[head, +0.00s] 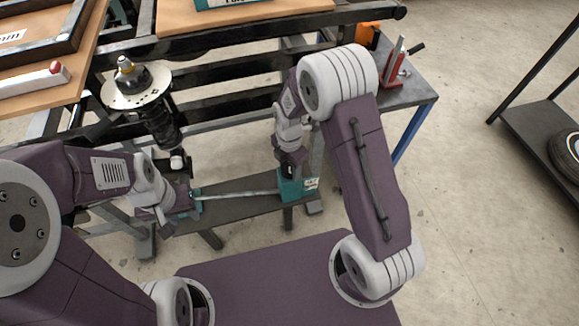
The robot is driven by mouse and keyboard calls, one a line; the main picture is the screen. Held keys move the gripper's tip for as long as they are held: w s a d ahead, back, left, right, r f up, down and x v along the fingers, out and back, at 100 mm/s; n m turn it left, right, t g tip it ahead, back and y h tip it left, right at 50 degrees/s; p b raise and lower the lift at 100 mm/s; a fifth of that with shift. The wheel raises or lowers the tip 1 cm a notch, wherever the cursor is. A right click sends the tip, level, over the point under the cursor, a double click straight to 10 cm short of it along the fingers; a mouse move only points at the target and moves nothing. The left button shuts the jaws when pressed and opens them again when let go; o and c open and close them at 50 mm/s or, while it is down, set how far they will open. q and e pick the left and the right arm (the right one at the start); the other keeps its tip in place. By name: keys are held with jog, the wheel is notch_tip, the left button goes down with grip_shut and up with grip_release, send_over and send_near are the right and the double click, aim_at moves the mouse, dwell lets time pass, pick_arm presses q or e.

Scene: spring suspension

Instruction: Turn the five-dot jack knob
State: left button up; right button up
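No dots can be made out on any knob. A low dark bench (240,209) carries a teal block (297,187) with a pale label at its right end and a smaller teal piece (197,200) at its left end. A thin pale metal bar (240,194) runs between them. My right gripper (292,167) points down at the top of the right teal block; its fingers are partly hidden. My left gripper (188,200) is low beside the left teal piece, seemingly touching it. Neither gripper's finger gap can be made out.
A spring strut (162,122) with a round top plate (135,88) stands above my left gripper. Dark frame rails (230,76) cross behind. A red jack-like tool (393,66) is on the side table (408,92).

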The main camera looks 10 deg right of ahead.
jog(key=c, duration=0.6)
